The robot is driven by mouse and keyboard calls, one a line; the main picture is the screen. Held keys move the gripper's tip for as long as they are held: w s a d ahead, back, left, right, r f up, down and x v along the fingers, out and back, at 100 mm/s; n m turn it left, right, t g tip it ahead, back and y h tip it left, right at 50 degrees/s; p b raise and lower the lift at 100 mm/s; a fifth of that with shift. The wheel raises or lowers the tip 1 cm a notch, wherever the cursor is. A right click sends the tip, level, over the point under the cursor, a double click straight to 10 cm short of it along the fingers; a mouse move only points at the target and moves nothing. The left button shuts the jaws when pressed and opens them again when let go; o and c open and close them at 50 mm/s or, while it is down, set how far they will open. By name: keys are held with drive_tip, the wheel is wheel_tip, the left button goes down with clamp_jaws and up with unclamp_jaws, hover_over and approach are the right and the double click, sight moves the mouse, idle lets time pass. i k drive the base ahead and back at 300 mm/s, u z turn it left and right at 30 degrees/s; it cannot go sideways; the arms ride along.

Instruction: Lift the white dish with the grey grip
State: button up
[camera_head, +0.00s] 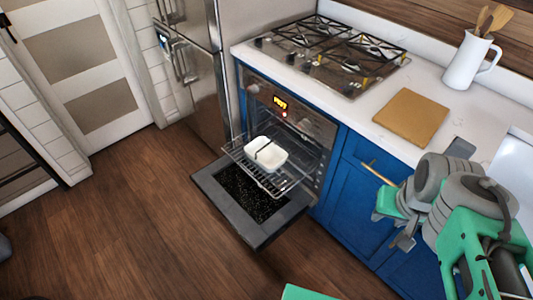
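The white dish (273,160) sits on the pulled-out wire rack (283,187) of the oven. A thin dark grip (263,148) shows across the dish; its exact shape is too small to tell. My gripper (403,240) is at the right, at the end of my folded grey and green arm. It is in front of the blue cabinets, well to the right of the dish and apart from it. Its fingers are small and partly hidden by the arm, so whether they are open or shut is unclear.
The oven door (222,205) is folded down, low over the wooden floor (130,230). A gas hob (330,52), a wooden board (412,115) and a white jug (468,62) with wooden utensils are on the counter. A fridge (197,75) stands left of the oven.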

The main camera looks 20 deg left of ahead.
sight(459, 148)
drive_tip(key=u, duration=0.05)
drive_tip(key=i, duration=0.95)
drive_tip(key=u, duration=0.1)
